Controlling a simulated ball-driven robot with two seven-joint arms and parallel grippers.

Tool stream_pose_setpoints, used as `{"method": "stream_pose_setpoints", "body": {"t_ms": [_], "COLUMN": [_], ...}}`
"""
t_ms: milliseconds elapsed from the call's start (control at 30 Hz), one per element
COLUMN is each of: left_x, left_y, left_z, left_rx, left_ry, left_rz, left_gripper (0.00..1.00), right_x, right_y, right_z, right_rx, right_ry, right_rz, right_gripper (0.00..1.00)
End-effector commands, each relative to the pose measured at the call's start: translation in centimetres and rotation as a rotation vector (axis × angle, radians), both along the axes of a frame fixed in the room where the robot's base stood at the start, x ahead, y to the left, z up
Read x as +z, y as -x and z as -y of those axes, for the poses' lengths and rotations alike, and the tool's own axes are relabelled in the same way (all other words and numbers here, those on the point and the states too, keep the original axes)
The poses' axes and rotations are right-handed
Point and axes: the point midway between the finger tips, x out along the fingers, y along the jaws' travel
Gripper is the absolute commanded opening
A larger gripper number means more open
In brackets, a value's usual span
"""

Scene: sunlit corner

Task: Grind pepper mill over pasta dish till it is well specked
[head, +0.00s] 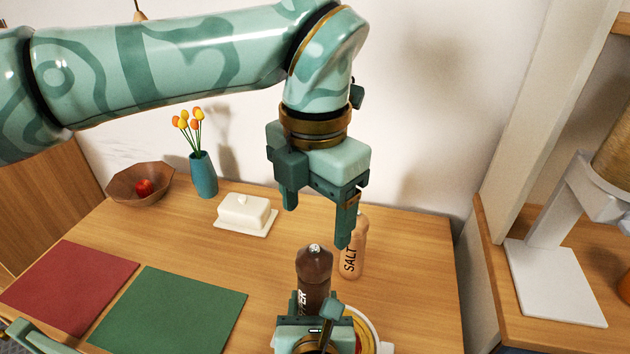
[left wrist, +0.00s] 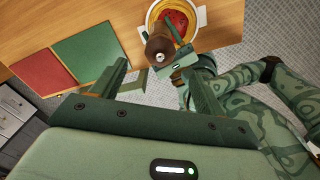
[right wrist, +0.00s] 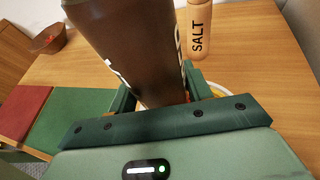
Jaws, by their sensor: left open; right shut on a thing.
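The dark brown pepper mill (head: 314,268) stands roughly upright in my right gripper (head: 316,318), which is shut around its body. The mill fills the middle of the right wrist view (right wrist: 130,45). My left gripper (head: 317,222) is open and empty above the mill's silver-knobbed top, with its fingers apart. In the left wrist view, the mill's top (left wrist: 160,46) shows beyond the open fingers. The white pasta dish (left wrist: 202,16) with red sauce and yellow pasta lies below the mill. The mill and right gripper hide much of it, so its specks cannot be judged.
A salt bottle (head: 353,258) stands close behind the mill. A white butter dish (head: 245,212), a teal vase (head: 203,175) and a brown bowl (head: 122,188) stand farther back. Red (head: 70,287) and green (head: 170,312) mats lie left. Table right of the salt is clear.

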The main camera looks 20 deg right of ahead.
Motion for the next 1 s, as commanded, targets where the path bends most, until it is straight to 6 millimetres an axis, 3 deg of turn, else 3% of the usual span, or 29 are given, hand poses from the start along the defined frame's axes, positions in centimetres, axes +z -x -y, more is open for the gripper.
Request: {"method": "stream_pose_setpoints", "body": {"t_ms": [100,333,500,767,933,1000], "left_x": [-2.7,-6.4,-7.5,-7.6,-7.6,-7.6], "left_y": [0.1,0.0,0.0,0.0,0.0,0.0], "left_z": [0.0,0.0,0.0,0.0,0.0,0.0], "left_rx": [-0.001,0.0,0.0,0.0,0.0,0.0], "left_ry": [0.0,0.0,0.001,0.001,0.001,0.001], "left_rz": [-0.004,-0.002,0.0,0.0,0.0,0.0], "left_gripper": [0.73,0.73,0.73,0.73,0.28,0.25], "right_x": [0.1,0.1,0.1,0.1,0.1,0.1], "right_y": [0.0,0.0,0.0,0.0,0.0,0.0], "right_z": [0.0,0.0,0.0,0.0,0.0,0.0], "right_rx": [0.0,0.0,0.0,0.0,0.0,0.0], "right_ry": [0.0,0.001,0.001,0.001,0.0,-0.001], "right_rz": [0.001,0.002,0.002,0.002,0.002,0.001], "right_gripper": [0.14,0.14,0.14,0.14,0.14,0.14]}}
